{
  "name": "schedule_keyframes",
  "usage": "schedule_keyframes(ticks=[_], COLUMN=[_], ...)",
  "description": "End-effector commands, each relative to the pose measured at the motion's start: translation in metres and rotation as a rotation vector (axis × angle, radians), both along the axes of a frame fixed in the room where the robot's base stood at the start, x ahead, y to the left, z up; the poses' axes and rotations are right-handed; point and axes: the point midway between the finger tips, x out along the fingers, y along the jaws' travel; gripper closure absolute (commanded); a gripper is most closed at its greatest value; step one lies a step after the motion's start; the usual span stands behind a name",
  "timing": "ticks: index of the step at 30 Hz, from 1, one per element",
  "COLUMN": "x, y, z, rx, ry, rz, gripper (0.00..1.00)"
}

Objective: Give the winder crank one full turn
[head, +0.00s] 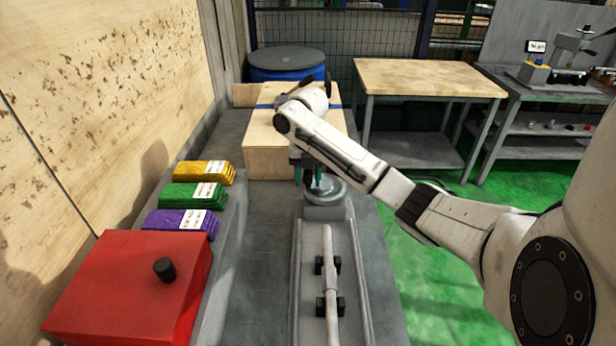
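My arm reaches from the right over the grey bench, and my gripper (308,180) points down just in front of a plywood box. Teal finger parts show on it, with something dark between them. I cannot tell whether it is open or shut on something. Right below and beside it is a round grey metal wheel (326,194) on a low base at the far end of the bench rails. I cannot tell whether the gripper touches this wheel. No crank handle can be made out clearly; my arm and gripper hide part of this area.
A metal rod (330,282) lies on black supports between the rails. At left are a red box (130,290) with a black knob (164,269) and yellow, green and purple packs (192,194). The plywood box (268,158) and a blue drum (287,66) stand behind.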

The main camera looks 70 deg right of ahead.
Motion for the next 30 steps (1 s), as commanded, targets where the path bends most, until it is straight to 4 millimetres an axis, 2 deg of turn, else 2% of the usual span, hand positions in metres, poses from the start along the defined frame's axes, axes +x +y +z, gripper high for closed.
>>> schedule_keyframes(ticks=[2,13,23,30], x=[0.0001,0.0001,0.0011,0.0032], y=[0.0,0.0,-0.001,-0.0064], z=[0.0001,0.0003,0.0009,0.0015], rx=[0.0,0.0,0.001,0.003], ry=[0.0,0.0,-0.001,0.0], rz=[0.0,0.0,-0.033,-0.161], gripper=[0.64,1.0,1.0,1.0])
